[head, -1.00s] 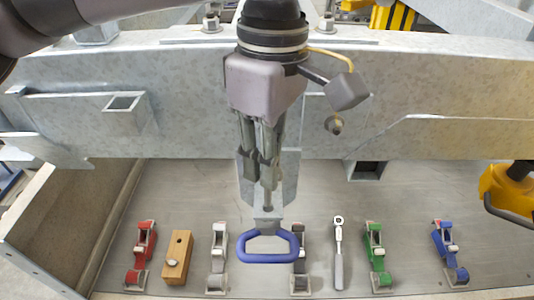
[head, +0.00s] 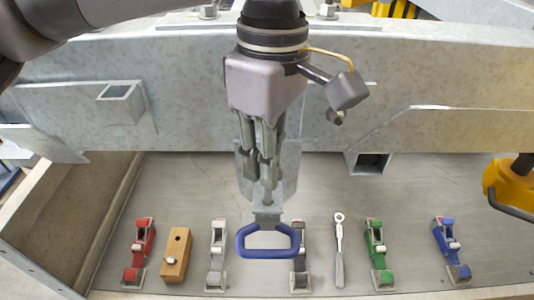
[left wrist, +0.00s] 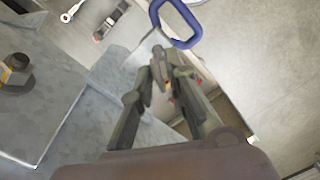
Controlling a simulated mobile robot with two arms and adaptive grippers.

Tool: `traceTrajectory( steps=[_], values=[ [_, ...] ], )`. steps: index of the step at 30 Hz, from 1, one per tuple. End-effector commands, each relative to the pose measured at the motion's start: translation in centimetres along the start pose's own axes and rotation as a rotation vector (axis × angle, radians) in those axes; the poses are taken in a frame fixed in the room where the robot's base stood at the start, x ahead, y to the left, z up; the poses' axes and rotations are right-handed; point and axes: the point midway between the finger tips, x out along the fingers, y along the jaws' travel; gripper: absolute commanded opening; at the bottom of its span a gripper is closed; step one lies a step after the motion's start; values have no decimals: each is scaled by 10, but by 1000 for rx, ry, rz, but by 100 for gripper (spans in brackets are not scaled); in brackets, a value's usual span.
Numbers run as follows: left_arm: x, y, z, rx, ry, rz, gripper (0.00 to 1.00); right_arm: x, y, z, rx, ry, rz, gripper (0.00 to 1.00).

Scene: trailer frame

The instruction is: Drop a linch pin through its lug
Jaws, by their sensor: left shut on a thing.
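My left gripper (head: 262,158) hangs point-down in the middle of the head view, in front of the galvanised beam. Its fingers are shut on a slim grey pin (head: 267,192), seen only in part below the fingertips. Just under the pin is a grey tab with a blue loop handle (head: 268,254). A grey bracket plate (head: 290,185) stands behind the fingers. In the left wrist view the blue loop (left wrist: 197,38) lies just beyond the fingertips (left wrist: 162,72). I cannot tell whether pin and tab touch, or see a lug hole. My right gripper is not in view.
The galvanised beam (head: 420,75) spans the back. A row on the grey floor (head: 200,185) holds a red ratchet (head: 139,250), a wooden block (head: 177,255), a wrench (head: 339,250), a green ratchet (head: 378,255) and a blue ratchet (head: 450,248). A yellow fixture (head: 507,185) is at right.

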Motion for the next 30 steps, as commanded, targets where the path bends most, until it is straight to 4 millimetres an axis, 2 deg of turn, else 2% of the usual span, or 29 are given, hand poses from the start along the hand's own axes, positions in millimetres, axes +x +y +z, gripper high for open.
traceTrajectory(
  steps=[30],
  values=[
    [37, 2, 0, 0, 0, 0, 0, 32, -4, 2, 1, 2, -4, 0]
  ],
)
